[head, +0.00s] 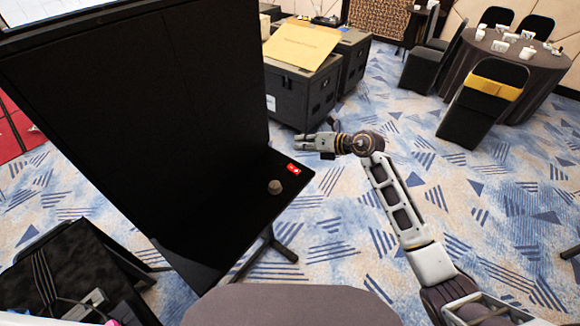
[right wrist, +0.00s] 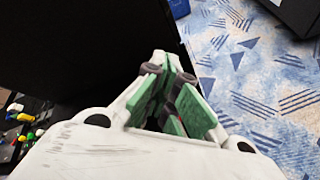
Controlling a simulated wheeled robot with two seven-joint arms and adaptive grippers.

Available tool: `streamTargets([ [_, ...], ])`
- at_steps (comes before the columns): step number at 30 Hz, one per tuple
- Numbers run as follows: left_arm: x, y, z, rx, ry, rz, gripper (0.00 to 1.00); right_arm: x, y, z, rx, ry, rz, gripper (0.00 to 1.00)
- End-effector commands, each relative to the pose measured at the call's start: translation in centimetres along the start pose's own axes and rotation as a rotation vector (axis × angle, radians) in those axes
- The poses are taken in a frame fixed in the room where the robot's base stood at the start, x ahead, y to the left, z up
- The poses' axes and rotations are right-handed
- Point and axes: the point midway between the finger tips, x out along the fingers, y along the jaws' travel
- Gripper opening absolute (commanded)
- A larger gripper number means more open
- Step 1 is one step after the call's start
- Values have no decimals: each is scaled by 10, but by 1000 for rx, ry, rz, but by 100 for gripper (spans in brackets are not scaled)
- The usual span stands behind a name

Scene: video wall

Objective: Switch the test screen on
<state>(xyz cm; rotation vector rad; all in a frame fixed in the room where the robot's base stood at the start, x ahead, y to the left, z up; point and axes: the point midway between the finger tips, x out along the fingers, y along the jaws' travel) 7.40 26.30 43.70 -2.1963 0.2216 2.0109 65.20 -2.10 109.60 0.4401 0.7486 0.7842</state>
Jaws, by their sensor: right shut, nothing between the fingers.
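A large black screen (head: 150,95) stands tilted at the left, its face dark. A black shelf (head: 235,215) juts out at its lower edge. A small red switch (head: 294,169) with a white mark sits near the shelf's right corner, beside a round grey-brown knob (head: 275,187). I cannot read the switch's position. My right gripper (head: 300,142) is shut and empty, pointing left, and appears just above and beyond the red switch in the picture. In the right wrist view its green-padded fingers (right wrist: 170,82) show against the dark screen. My left gripper is out of view.
Black cases (head: 300,95) with a yellow folder (head: 302,44) stand behind the shelf. A black table (head: 75,275) with cables is at lower left. A round table (head: 500,58) with chairs is at back right. Patterned carpet on the right is open.

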Motion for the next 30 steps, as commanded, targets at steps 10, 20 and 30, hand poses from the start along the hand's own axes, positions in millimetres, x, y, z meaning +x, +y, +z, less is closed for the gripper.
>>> streamTargets([
  [10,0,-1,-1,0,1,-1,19,0,0,-2,6,11,0,0],
  [20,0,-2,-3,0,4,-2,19,4,-3,-5,8,11,1,0],
  [30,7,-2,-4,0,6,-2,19,22,-16,-20,8,10,1,0],
])
